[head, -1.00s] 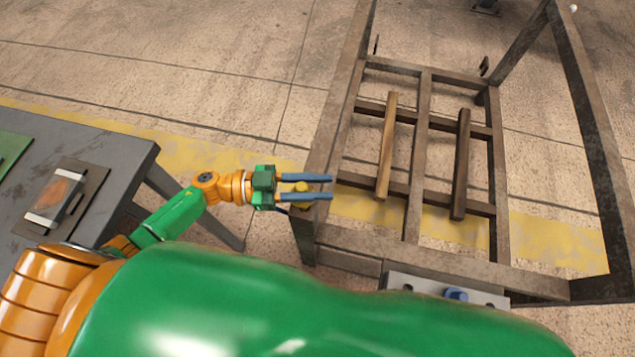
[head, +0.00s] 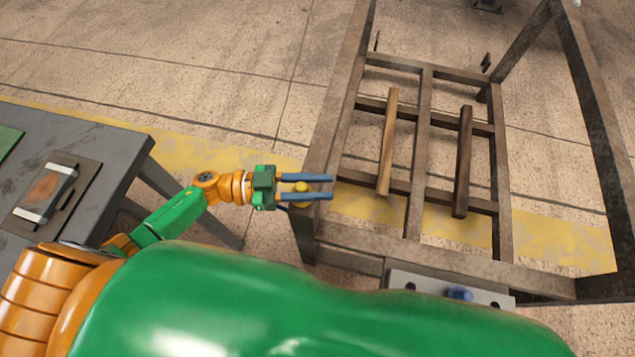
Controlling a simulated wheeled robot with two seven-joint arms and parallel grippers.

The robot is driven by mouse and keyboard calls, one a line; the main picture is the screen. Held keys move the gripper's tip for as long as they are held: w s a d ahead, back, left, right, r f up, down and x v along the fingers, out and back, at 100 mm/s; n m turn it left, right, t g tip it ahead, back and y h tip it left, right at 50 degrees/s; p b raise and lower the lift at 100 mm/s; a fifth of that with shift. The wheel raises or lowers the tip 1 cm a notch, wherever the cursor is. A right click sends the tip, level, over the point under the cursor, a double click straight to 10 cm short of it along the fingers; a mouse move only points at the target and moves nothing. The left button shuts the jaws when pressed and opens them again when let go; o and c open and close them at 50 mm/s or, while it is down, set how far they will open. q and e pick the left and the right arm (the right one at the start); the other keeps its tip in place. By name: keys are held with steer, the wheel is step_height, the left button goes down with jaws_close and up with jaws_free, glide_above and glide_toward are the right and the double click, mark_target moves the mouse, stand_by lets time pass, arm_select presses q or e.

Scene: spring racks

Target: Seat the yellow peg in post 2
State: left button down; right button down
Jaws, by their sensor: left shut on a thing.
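The yellow peg (head: 301,187) shows as a small yellow piece between the blue fingers of my left gripper (head: 333,187), which is shut on it. The gripper points right and is seen over the left front corner of the metal rack (head: 320,165). The peg's lower part is hidden, and I cannot tell its height above the rack. I cannot tell which part is post 2. My right gripper is not in view.
A grey plate (head: 430,287) with dark holes and a blue peg (head: 460,293) is at the rack's front. A light bar (head: 387,145) and a dark bar (head: 463,160) lie across the rack. A grey table (head: 105,150) stands at left.

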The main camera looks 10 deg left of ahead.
arm_select(q)
steer(key=shift+f+b, duration=1.25)
steer(key=shift+f, duration=0.2)
steer(key=c, duration=0.5)
jaws_free()
steer(key=shift+s, duration=0.1)
steer(key=shift+c, duration=0.2)
steer(key=b+v, duration=0.1)
steer(key=v, duration=0.6)
